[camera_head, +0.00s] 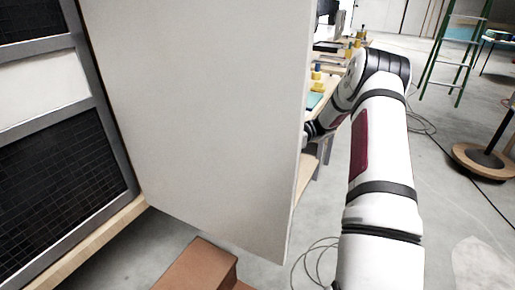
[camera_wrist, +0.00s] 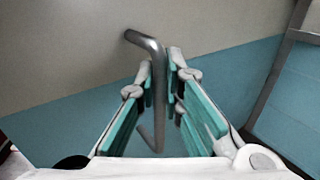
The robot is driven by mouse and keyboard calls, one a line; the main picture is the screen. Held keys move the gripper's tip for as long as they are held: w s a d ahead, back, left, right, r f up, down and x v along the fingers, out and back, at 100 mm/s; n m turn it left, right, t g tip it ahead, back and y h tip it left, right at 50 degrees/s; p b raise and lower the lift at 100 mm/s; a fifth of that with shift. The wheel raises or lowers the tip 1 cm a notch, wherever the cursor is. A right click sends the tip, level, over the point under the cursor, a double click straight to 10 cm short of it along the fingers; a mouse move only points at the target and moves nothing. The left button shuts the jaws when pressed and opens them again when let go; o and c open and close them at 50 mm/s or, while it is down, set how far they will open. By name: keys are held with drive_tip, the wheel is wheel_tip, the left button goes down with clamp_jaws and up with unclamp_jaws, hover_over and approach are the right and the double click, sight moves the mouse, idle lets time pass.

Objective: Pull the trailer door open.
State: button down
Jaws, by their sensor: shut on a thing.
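The trailer door (camera_head: 205,110) is a large pale panel standing swung out from the trailer side, its free edge toward my arm. In the wrist view its outer face (camera_wrist: 60,50) is cream above and blue below. A bent grey metal handle (camera_wrist: 146,40) stands out from that face. My gripper (camera_wrist: 161,68) has its teal-padded fingers on both sides of the handle bar and is shut on it. In the head view my arm reaches around the door's free edge, and the door hides my gripper and the handle.
The trailer side with dark gridded panels (camera_head: 60,160) is at the left. A brown step (camera_head: 200,264) sits on the floor below the door. Behind are a workbench (camera_head: 318,98) with small items, a green ladder (camera_head: 438,50) and a round-based stand (camera_head: 485,160). Cables lie on the floor.

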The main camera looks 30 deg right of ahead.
idle(0.3)
drive_tip(key=c, duration=1.7)
unclamp_jaws()
drive_tip(key=d, duration=0.8)
drive_tip(key=s+d, duration=0.1)
drive_tip(key=d, duration=0.3)
